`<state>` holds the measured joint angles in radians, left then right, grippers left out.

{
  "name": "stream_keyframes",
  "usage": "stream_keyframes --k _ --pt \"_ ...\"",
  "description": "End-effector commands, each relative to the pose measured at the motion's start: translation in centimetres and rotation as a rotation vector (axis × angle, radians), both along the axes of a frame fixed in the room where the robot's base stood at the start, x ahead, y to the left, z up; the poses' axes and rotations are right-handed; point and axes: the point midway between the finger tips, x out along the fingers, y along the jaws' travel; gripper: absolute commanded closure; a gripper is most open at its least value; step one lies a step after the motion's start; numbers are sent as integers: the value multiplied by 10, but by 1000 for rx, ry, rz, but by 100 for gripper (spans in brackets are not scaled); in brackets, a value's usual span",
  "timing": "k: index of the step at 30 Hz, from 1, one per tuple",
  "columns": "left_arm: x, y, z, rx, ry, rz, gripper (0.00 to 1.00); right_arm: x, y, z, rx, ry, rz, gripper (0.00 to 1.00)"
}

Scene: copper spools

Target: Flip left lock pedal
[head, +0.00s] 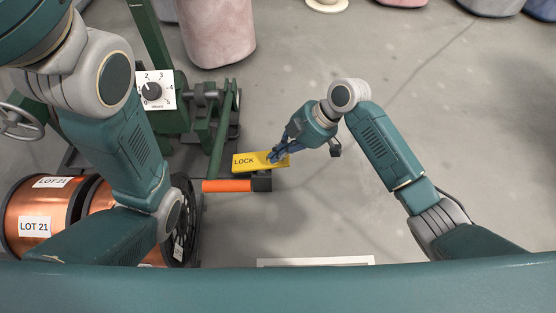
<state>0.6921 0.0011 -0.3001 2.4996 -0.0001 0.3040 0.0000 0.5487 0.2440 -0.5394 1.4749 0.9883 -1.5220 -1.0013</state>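The yellow lock pedal (247,161), marked LOCK, sits low beside the green machine, near the middle of the head view. My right gripper (275,157) is at the right end of the pedal, over it or touching it; I cannot tell which. Its fingers are small and dark here, and whether they are open or shut does not show. My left arm comes in from the left, and its gripper is not in view.
An orange bar (227,186) lies just below the pedal. Copper spools (38,208) labelled LOT 21 stand at lower left. The green machine (205,110) carries a white numbered dial (153,90). A pink container (215,30) stands behind. The grey floor (440,110) at right is clear.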

Motion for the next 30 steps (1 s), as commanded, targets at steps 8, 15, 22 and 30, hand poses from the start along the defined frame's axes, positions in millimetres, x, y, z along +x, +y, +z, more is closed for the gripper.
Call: stream_keyframes --k 8,15,22,30 --pt "-2 0 -5 0 -6 0 60 0 -2 -7 -1 -1 1 100" --pt "-3 0 -4 0 -6 0 60 0 -3 -8 4 1 1 100" --pt "-3 0 -1 1 -9 0 60 -1 -13 -20 161 8 -4 100" --pt "-2 0 9 0 -6 0 60 0 -22 -33 217 1 0 100"
